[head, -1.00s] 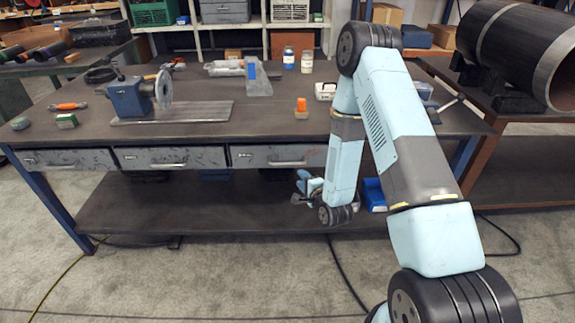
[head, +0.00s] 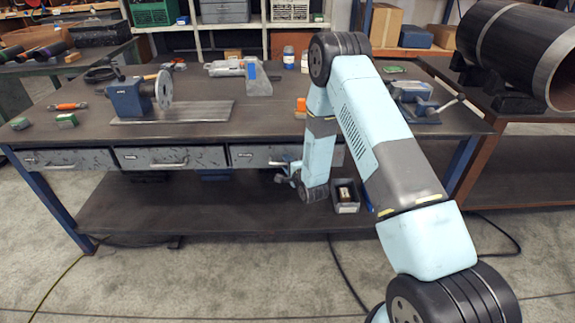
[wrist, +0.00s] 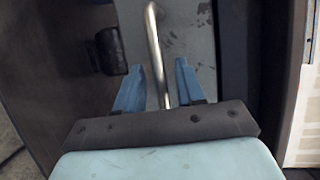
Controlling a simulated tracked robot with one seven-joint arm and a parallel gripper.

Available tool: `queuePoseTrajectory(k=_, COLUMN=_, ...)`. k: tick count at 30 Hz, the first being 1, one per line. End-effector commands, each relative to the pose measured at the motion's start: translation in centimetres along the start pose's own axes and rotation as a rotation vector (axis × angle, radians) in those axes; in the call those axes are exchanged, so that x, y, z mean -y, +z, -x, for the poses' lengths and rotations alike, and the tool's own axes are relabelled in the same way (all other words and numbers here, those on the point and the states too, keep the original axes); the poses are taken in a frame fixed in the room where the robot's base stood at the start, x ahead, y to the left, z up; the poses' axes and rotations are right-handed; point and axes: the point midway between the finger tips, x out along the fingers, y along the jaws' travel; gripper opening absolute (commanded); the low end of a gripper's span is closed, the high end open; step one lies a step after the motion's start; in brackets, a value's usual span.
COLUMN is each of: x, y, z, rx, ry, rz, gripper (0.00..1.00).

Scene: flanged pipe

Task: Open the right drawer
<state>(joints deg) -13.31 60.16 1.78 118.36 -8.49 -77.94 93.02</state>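The right drawer (head: 248,155) is the rightmost of three grey, scuffed drawers under the workbench top. It sits flush and closed, its right part hidden by my arm in the head view. Its metal bar handle (head: 279,163) shows just left of my arm. My gripper (head: 282,177) is at this drawer's front, by the handle. In the wrist view, my gripper (wrist: 158,68) has its two blue fingers apart, one on each side of the handle (wrist: 155,45). A gap shows on both sides of the bar, so neither finger visibly touches it. The drawer face (wrist: 190,38) lies behind.
The middle drawer (head: 170,158) and left drawer (head: 66,160) are closed. The bench top (head: 200,137) extends above my gripper, with a vise (head: 415,95) at its right. A lower shelf (head: 200,210) runs below, carrying a small grey bin (head: 345,197) near my wrist.

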Motion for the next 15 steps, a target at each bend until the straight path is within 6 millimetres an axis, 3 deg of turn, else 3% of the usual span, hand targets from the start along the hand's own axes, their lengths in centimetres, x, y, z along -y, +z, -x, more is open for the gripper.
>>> queuePoseTrajectory(k=9, x=-0.02, y=-0.03, z=-0.20, rx=0.000, ry=0.000, rz=0.000, gripper=0.38)
queuePoseTrajectory(k=15, x=-0.02, y=-0.04, z=-0.19, rx=0.000, ry=0.000, rz=0.000, gripper=0.19)
